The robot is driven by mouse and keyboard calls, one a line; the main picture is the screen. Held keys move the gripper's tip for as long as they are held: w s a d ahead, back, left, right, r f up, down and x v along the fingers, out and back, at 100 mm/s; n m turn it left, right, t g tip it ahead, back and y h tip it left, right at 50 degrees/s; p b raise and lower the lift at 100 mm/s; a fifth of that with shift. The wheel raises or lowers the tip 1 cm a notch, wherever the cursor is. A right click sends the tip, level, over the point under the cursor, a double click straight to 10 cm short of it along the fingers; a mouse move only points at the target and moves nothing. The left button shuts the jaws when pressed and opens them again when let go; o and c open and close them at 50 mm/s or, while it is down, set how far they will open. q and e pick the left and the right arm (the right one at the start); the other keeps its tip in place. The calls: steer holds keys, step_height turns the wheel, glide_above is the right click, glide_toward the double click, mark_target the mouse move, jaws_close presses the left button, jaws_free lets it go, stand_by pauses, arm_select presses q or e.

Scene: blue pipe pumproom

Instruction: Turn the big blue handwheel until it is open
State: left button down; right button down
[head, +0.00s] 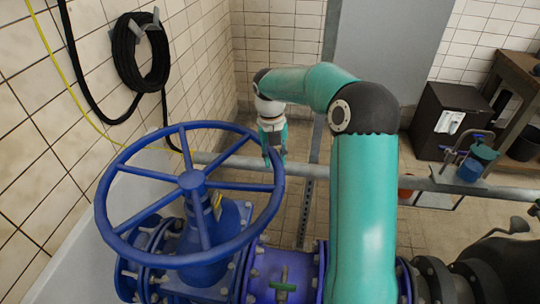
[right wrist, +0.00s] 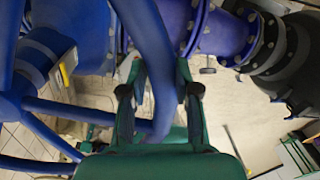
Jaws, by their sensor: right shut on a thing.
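The big blue handwheel (head: 192,180) lies almost flat on top of a blue valve (head: 225,235) at the left of the head view. It has several spokes running from a central hub to the rim. My right gripper (head: 273,155) is at the far right part of the rim. In the right wrist view the wheel's rim (right wrist: 152,60) passes between the two fingers of my right gripper (right wrist: 158,95), which is shut on it. The fingertips are partly hidden behind the rim in the head view. My left gripper is in neither view.
A grey horizontal pipe (head: 350,177) runs behind the wheel. A tiled wall with a coiled black hose (head: 140,55) and a yellow cable stands at the left. A dark cabinet (head: 445,115) stands at the back right. A blue pipe with flanges runs below my right arm.

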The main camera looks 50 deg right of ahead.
steer(key=shift+w+d+r, duration=0.2)
steer(key=shift+w+r, duration=0.05)
steer(key=shift+w, duration=0.15)
steer(key=c, duration=1.1)
jaws_free()
steer(key=shift+w, duration=0.1)
steer(key=shift+o, duration=1.3)
steer(key=shift+w+f, duration=0.1)
steer(key=shift+f, duration=0.15)
steer(key=shift+r, duration=0.15)
step_height(320, 180, up, 12)
steer(key=shift+w+a, duration=0.15)
steer(key=shift+a, duration=0.15)
steer(key=shift+f, duration=0.2)
